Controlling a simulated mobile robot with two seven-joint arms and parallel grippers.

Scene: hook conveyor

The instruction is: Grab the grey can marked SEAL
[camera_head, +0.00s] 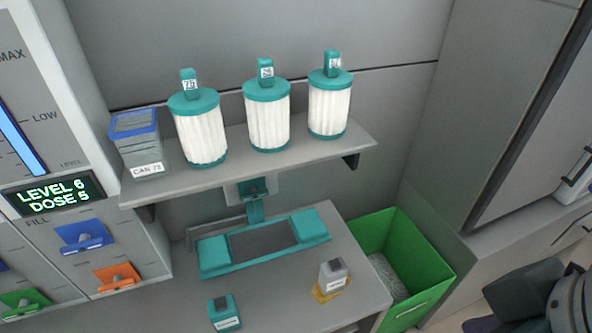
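My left gripper is not in view.
A teal cradle (214,256) lies behind the cans. A green bin (423,253) stands right of the counter. A dispenser panel (95,200) is at left.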

